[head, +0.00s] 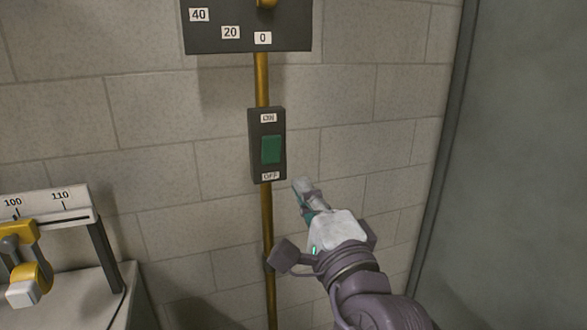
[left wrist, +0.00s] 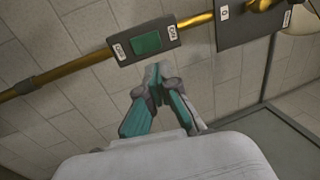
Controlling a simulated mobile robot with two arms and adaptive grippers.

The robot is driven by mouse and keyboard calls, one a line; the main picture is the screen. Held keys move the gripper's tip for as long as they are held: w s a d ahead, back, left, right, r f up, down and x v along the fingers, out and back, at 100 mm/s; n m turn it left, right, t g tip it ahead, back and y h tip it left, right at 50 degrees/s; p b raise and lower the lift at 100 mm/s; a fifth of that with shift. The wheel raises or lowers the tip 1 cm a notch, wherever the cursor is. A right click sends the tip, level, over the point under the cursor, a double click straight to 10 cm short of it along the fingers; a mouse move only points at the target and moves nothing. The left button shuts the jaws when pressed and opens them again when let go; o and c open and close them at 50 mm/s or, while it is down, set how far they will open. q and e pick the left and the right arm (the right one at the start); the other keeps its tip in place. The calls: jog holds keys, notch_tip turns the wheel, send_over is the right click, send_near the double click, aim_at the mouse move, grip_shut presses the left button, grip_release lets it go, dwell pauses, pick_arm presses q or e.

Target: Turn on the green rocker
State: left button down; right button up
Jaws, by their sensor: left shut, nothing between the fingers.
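The green rocker (head: 271,150) sits in a dark switch plate (head: 281,112) on a vertical brass pipe, with ON above it and OFF below. Which end is pressed in, I cannot tell. It also shows in the left wrist view (left wrist: 147,43), just beyond my fingertips. My left gripper (head: 303,186) is shut and empty, just right of and below the plate in the head view. In the left wrist view its fingertips (left wrist: 158,70) meet at a point near the plate's edge; they look apart from the rocker. My right gripper is not in view.
A dark dial panel (head: 220,45) with number labels is on the pipe (head: 267,215) above the switch. A scale (head: 50,205) with a yellow slider stands on a box at the left. A grey panel (head: 510,170) closes off the right. The brick wall lies behind.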

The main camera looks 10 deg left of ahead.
aim_at(274, 139)
pick_arm(q)
jog(key=p+x, duration=0.4)
jog(key=x, duration=0.7)
jog(key=shift+w+a+r, duration=0.15)
jog(key=shift+w+a, duration=0.05)
jog(key=shift+x, duration=0.75)
jog(key=shift+p, duration=0.35)
jog(key=p, duration=0.2)
jog(key=r+g+p, duration=0.1)
jog(key=p, duration=0.1)
jog(key=shift+w+a+h, duration=0.15)
jog(key=shift+w+h, duration=0.15)
jog(key=shift+h, duration=0.1)
jog(key=shift+a, duration=0.1)
jog(key=shift+w+f, duration=0.1)
jog(key=shift+w, duration=0.05)
